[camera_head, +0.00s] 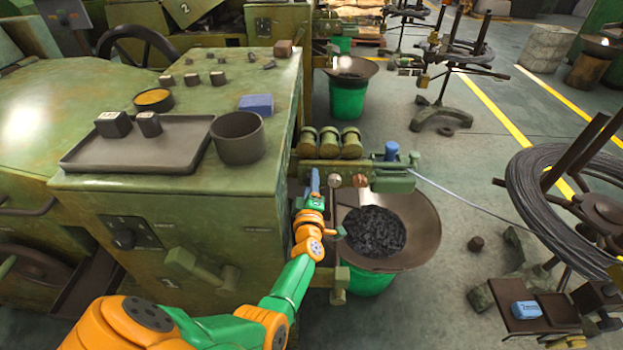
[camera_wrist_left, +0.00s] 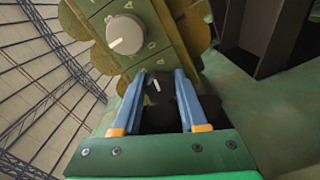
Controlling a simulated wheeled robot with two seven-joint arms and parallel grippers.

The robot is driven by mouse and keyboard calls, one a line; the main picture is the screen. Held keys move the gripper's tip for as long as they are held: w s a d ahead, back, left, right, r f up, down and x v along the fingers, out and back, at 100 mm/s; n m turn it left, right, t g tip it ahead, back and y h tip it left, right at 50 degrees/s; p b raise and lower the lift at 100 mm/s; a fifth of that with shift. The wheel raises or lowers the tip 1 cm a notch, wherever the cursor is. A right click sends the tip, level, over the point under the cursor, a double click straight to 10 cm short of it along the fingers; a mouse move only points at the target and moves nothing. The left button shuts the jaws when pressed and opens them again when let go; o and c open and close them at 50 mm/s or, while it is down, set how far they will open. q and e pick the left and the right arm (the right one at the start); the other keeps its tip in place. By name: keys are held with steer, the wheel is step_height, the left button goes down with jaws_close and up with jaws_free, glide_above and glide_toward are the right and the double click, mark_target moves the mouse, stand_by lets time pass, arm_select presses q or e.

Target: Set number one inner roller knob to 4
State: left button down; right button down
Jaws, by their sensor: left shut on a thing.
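My left gripper (camera_head: 314,188), with blue fingers, reaches the roller unit at the right side of the green machine. In the left wrist view its fingers (camera_wrist_left: 157,90) are closed around a dark knob (camera_wrist_left: 157,86) with a white pointer line. The knob sits on a green panel (camera_wrist_left: 153,37); the digits around it are hidden or too small to read. A second, light grey knob (camera_wrist_left: 126,35) with small marks around it is on the same panel, apart from the fingers. The gripped knob cannot be made out in the head view. My right gripper is not in view.
Several green rollers (camera_head: 330,143) sit just above the gripper. A wide pan with dark pieces (camera_head: 374,231) stands on a green bucket (camera_head: 367,279) to the right. A grey tray (camera_head: 170,155) and a cup (camera_head: 237,138) are on the machine top. A wire coil (camera_head: 530,195) stands far right.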

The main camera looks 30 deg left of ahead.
arm_select(q)
steer(key=shift+a+m+p, duration=0.1)
steer(key=shift+m+p, duration=0.25)
steer(key=shift+m, duration=1.75)
steer(key=shift+c, duration=2.2)
jaws_free()
